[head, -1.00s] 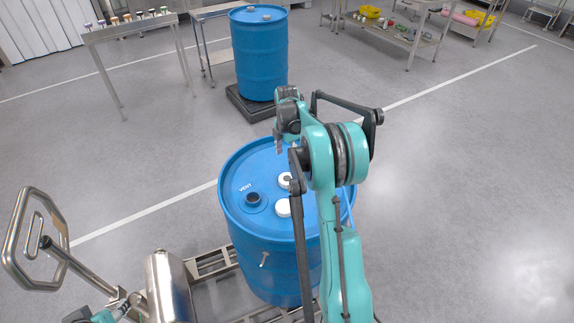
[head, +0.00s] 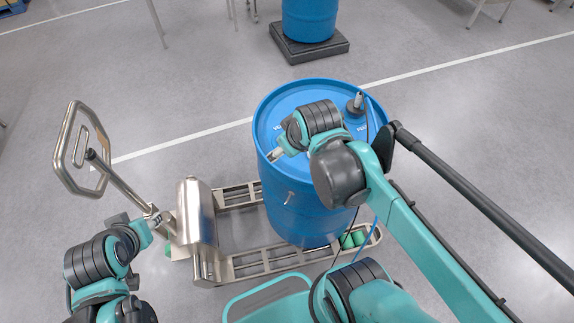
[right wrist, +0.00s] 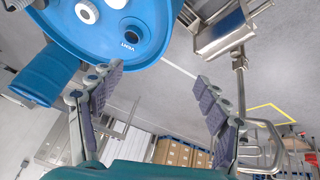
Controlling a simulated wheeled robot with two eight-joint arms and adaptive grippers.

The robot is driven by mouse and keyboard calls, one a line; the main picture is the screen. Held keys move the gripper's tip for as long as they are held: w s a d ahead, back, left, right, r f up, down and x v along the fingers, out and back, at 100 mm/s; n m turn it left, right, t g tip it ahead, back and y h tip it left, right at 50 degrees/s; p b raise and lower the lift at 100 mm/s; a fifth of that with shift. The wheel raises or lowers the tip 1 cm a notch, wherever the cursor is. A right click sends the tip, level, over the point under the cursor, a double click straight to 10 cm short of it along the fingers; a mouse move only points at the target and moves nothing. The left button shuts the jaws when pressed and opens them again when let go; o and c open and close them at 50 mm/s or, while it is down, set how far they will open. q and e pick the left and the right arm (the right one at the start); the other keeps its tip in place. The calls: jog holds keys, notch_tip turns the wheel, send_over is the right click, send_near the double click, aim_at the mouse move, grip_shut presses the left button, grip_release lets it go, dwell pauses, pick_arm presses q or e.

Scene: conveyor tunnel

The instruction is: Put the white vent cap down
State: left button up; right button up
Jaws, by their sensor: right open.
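The blue drum (head: 285,215) stands on a steel cart in the head view. Its lid also shows in the right wrist view (right wrist: 108,42), with the dark vent opening (right wrist: 130,36) uncovered. Two white pieces rest on the lid: a ring-shaped one with a dark centre (right wrist: 86,11) and a plain one (right wrist: 117,3) cut by the picture edge. I cannot tell which is the vent cap. My right gripper (right wrist: 158,76) is open and empty, apart from both; in the head view (head: 275,155) my arm hides these pieces. My left gripper (head: 150,222) is beside the cart's handle post, its fingers unclear.
The cart frame (head: 270,262) and its upright handle (head: 78,140) stand left of and below the drum. A dark fitting with a hose (head: 356,104) sits on the far right of the lid. Another blue drum (head: 309,20) stands behind on a black platform (head: 310,50).

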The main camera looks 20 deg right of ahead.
jog(key=s+f+m, duration=0.1)
jog(key=s+a+m, duration=0.1)
jog(key=s+a+f+m+t, duration=0.1)
jog(key=s, duration=0.1)
jog(key=shift+s+a+f, duration=0.1)
jog(key=shift+a+f, duration=0.15)
jog(key=shift+f, duration=0.05)
